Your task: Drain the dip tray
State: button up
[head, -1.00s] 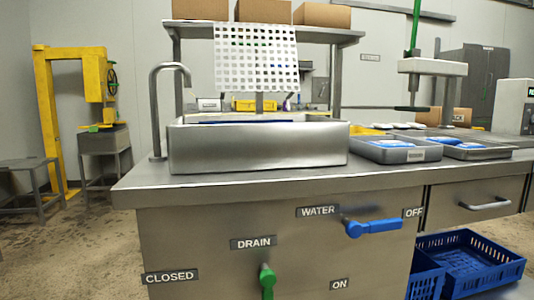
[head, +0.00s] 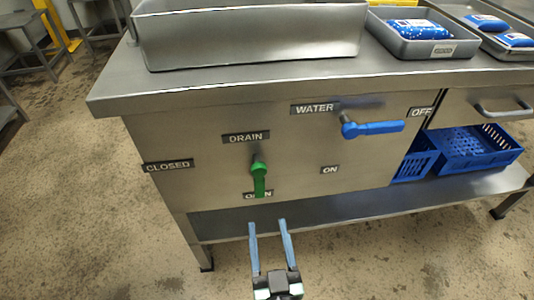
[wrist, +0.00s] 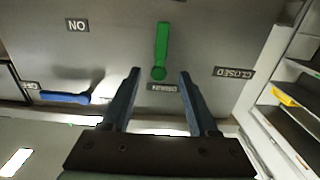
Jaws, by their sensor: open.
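The dip tray (head: 250,42) is a deep steel basin on the counter; its top and inside are cut off in the head view. The green drain lever (head: 259,180) is on the front panel below the DRAIN label (head: 246,138). It points straight down over the OPEN label (head: 257,195), and the CLOSED label (head: 168,165) is to its left. My gripper (head: 267,224) is open and empty, its fingers pointing at the panel just below the lever. In the upside-down wrist view, the lever (wrist: 161,50) lies between and beyond the fingertips (wrist: 160,72), apparently untouched.
The blue water lever (head: 372,128) points right at the OFF label (head: 421,112). A lower shelf (head: 330,208) runs under the panel, with blue crates (head: 475,150) at right. Grey trays (head: 425,42) with blue packs stand on the counter. The floor in front is clear.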

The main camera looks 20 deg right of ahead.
aim_at(260, 185)
jog(key=b+x, duration=0.3)
jog(key=x, duration=0.9)
jog(key=shift+w+b, duration=0.35)
jog(key=shift+w, duration=0.05)
jog(key=shift+c, duration=0.3)
grip_shut()
dwell(0.7)
